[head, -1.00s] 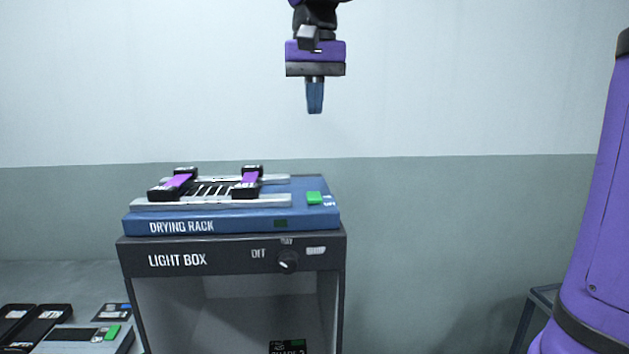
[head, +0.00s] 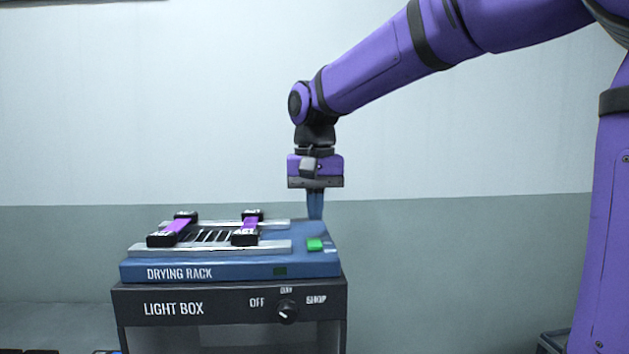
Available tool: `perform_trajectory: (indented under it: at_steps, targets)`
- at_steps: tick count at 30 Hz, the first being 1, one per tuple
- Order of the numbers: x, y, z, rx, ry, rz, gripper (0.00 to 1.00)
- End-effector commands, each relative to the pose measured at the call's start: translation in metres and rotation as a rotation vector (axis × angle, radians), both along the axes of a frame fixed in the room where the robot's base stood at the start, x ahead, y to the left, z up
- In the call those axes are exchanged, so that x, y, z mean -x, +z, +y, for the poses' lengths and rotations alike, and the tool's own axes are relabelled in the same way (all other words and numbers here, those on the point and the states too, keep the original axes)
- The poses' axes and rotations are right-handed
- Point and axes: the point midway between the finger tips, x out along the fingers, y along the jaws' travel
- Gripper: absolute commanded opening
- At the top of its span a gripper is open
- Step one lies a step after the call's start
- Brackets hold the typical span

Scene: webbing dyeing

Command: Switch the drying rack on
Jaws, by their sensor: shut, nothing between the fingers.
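The blue drying rack (head: 222,269) sits on top of the light box. A green rocker switch (head: 315,245) is on the right part of its top, with small lettering beside it that is too small to read. A small dark green window (head: 280,271) on its front face looks unlit. My gripper (head: 316,217) points straight down with its blue fingers shut and empty. Its tips show just above the switch in the head view, near the rack's back edge. A gap separates them from the switch in the picture; how far back they are is hard to tell.
Two black holders with purple webbing (head: 179,230) lie across the rack's pale rails, left of the switch. The dark light box (head: 225,306) below has a black knob (head: 287,311) on its front. The space right of the rack is clear.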

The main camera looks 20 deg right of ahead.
Motion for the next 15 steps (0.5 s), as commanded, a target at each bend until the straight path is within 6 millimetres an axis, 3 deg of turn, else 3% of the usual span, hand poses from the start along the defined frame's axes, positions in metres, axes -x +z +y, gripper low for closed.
perform_trajectory:
  at_steps: [6, 15]
  targets:
    - [0.0, -0.028, 0.0, 0.001, 0.0, 0.001, 0.0]
    - [0.0, -0.037, 0.0, 0.0, -0.001, 0.0, 0.0]
